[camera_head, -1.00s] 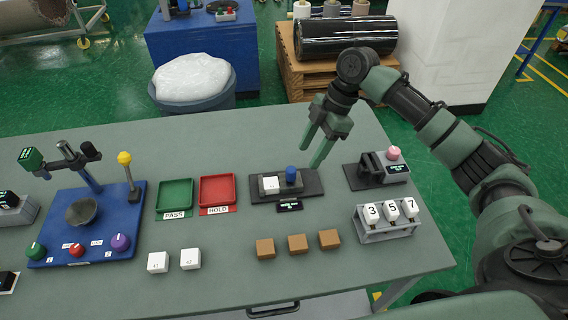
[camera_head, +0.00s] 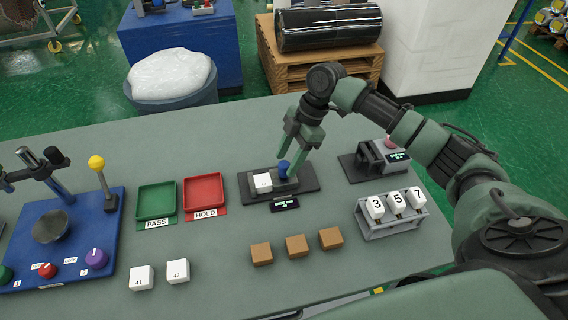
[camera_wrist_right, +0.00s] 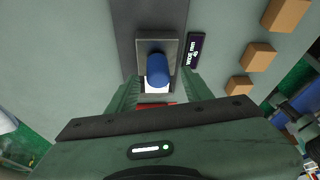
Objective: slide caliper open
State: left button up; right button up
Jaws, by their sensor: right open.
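The caliper (camera_head: 306,185) is a dark flat bed on the table with a blue knob (camera_head: 284,168) on its slide and a white block (camera_head: 262,182) beside the knob. A small dark display (camera_head: 285,206) lies in front of it. My right gripper (camera_head: 291,163) is open, with its fingers down around the blue knob. In the right wrist view the blue knob (camera_wrist_right: 158,70) shows just ahead of and between the two green fingers (camera_wrist_right: 157,92); contact cannot be told. The white block (camera_wrist_right: 157,88) is partly hidden behind the knob. My left gripper is out of view.
Green PASS (camera_head: 157,199) and red HOLD (camera_head: 204,194) trays stand left of the caliper. Brown blocks (camera_head: 296,245) lie in front. A rack of numbered white pieces (camera_head: 391,215) and a grey device (camera_head: 374,160) stand to the right.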

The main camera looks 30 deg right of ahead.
aim_at(286, 163)
jog(key=shift+x, duration=1.5)
jog(key=shift+w, duration=0.1)
grip_shut()
